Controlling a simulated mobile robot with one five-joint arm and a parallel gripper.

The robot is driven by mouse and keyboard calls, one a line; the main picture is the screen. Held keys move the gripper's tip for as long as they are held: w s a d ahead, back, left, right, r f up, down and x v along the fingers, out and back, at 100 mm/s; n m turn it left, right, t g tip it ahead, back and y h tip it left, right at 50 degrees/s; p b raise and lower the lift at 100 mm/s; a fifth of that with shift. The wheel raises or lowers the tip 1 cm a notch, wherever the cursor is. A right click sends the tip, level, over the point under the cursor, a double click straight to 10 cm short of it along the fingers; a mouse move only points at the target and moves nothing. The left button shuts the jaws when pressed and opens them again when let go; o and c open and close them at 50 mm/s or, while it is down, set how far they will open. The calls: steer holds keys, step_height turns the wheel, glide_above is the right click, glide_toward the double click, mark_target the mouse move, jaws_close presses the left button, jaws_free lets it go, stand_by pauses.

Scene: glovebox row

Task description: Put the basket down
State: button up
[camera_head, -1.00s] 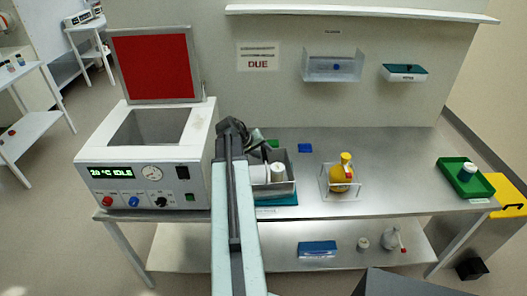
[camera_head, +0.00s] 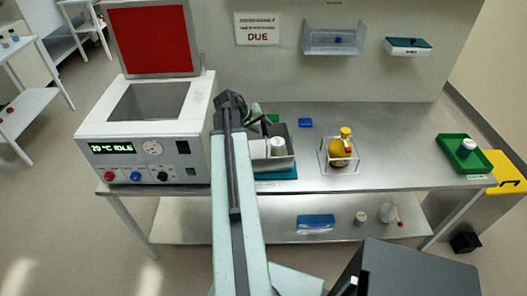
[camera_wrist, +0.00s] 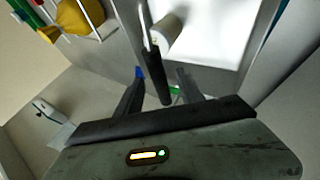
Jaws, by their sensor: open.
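The basket (camera_head: 281,163) is a grey open-topped box holding white jars (camera_head: 277,147). It appears to rest on a teal mat (camera_head: 275,175) on the steel bench, just right of the heater. My gripper (camera_head: 248,115) is over the basket's back left side, and my arm hides its left part. In the wrist view my gripper (camera_wrist: 160,76) has its two dark fingers apart. A dark bar on a thin metal rod, seemingly the basket's handle (camera_wrist: 154,72), shows between or just beyond them. A white jar (camera_wrist: 168,35) shows near it. Contact with the fingers cannot be told.
The box-shaped heater (camera_head: 150,125) with its red lid raised stands close on the left. A yellow bottle (camera_head: 341,150) in a clear holder stands to the right. A green tray (camera_head: 465,154) is at the far right.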

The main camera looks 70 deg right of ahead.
steer(key=b+x, duration=0.3)
steer(key=x, duration=0.2)
steer(key=shift+d+b, duration=0.1)
steer(key=shift+b, duration=0.25)
jaws_close()
steer(key=shift+w, duration=0.1)
stand_by(0.9)
